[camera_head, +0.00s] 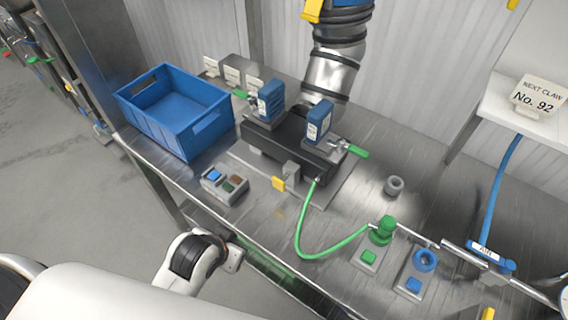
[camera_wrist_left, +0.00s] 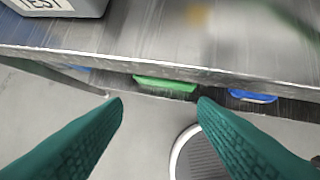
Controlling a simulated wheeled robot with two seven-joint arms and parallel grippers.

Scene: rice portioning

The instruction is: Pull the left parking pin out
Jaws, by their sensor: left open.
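Two green-handled pins show in the head view, and I take them for the parking pins. The left one (camera_head: 240,94) sticks out at the left end of the black fixture (camera_head: 287,142), beside a blue block (camera_head: 271,98). The right one (camera_head: 357,152) sticks out at the right end, beside a second blue block (camera_head: 319,120). My left gripper (camera_wrist_left: 160,101) is open and empty, its teal fingers spread below the bench's front edge. In the head view my left arm ends low, in front of the bench, far from the left pin. My right gripper is not seen.
A blue crate (camera_head: 176,112) stands at the bench's left end. A button box (camera_head: 225,187) sits near the front edge. A green hose (camera_head: 301,232) loops from the fixture to a green fitting (camera_head: 382,232). A silver banded pipe (camera_head: 331,72) hangs behind the fixture.

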